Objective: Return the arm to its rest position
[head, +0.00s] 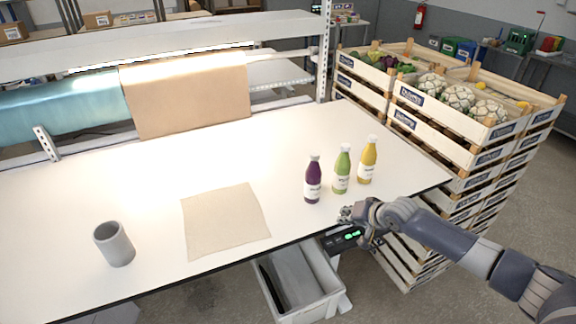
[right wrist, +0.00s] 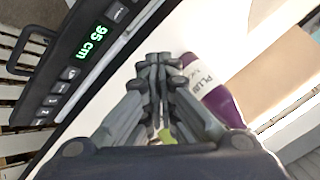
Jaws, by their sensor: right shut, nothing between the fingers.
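My right arm comes in from the right in the head view. Its gripper (head: 347,214) is at the table's front edge, just in front of the purple bottle (head: 313,180). In the right wrist view the gripper (right wrist: 158,62) has its fingers together, with nothing between them. The purple bottle also shows there, behind and to the right of the fingers (right wrist: 216,92). A green bottle (head: 342,170) and a yellow bottle (head: 367,161) stand upright beside the purple one on the white table (head: 150,185). My left gripper is not seen.
A beige sheet (head: 226,220) lies mid-table and a grey cup (head: 114,244) stands at front left. Stacked crates (head: 450,125) of produce stand right of the table. A control panel (head: 345,238) is under the front edge, above a grey bin (head: 300,289).

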